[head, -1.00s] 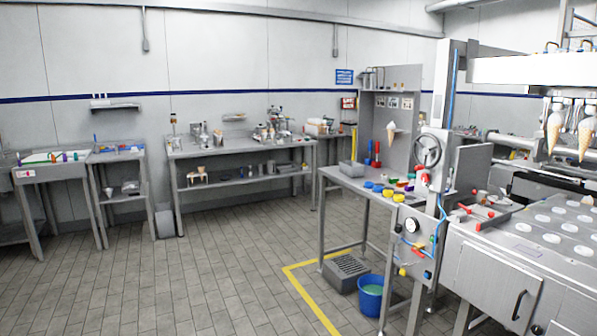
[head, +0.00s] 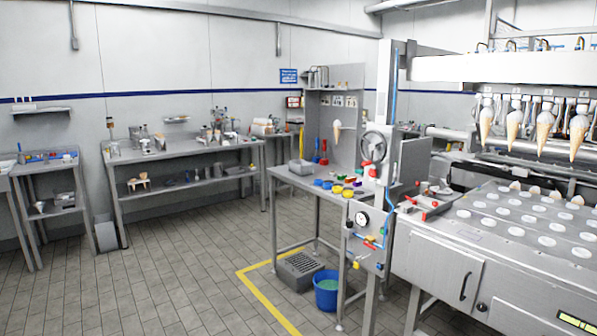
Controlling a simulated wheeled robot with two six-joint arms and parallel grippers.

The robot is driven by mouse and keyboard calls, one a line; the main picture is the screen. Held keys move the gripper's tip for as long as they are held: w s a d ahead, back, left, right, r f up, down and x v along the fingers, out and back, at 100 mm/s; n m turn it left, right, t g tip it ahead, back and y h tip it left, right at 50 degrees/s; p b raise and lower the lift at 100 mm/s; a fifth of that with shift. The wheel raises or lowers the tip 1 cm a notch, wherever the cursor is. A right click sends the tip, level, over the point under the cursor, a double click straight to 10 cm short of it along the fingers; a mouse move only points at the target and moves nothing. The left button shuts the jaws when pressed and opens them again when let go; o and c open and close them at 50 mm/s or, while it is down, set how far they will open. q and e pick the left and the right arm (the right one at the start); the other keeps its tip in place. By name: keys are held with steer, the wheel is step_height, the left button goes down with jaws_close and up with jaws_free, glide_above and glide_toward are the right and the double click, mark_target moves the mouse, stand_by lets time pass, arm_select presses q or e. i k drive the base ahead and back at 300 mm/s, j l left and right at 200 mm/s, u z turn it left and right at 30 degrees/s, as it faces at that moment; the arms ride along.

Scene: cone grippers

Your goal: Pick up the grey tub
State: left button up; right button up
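A small grey tub (head: 301,167) stands on the left end of the metal workbench (head: 283,183) in the middle of the view. It looks open at the top; its inside is too small to make out. Neither of my grippers is in view.
Blue and yellow round pieces (head: 338,189) and red and blue upright tools (head: 324,152) share the bench. A grey grated box (head: 299,266) and a blue bucket (head: 327,291) stand on the floor below, inside a yellow line. A machine (head: 470,250) fills the right. Floor at left is clear.

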mark_target(300, 167)
steer(key=i+z, duration=0.1)
steer(key=z, duration=0.3)
steer(key=i+j+z, duration=0.1)
steer(key=z, duration=0.25)
steer(key=i+j+z, duration=0.15)
steer(key=i+j, duration=0.15)
steer(key=i+j+z, duration=0.15)
steer(key=i+j, duration=0.15)
steer(key=i+j+z, duration=0.35)
steer(key=i+j, duration=0.15)
steer(key=j, duration=0.3)
steer(key=i+j+z, duration=0.15)
steer(key=j, duration=0.3)
steer(key=i, duration=0.1)
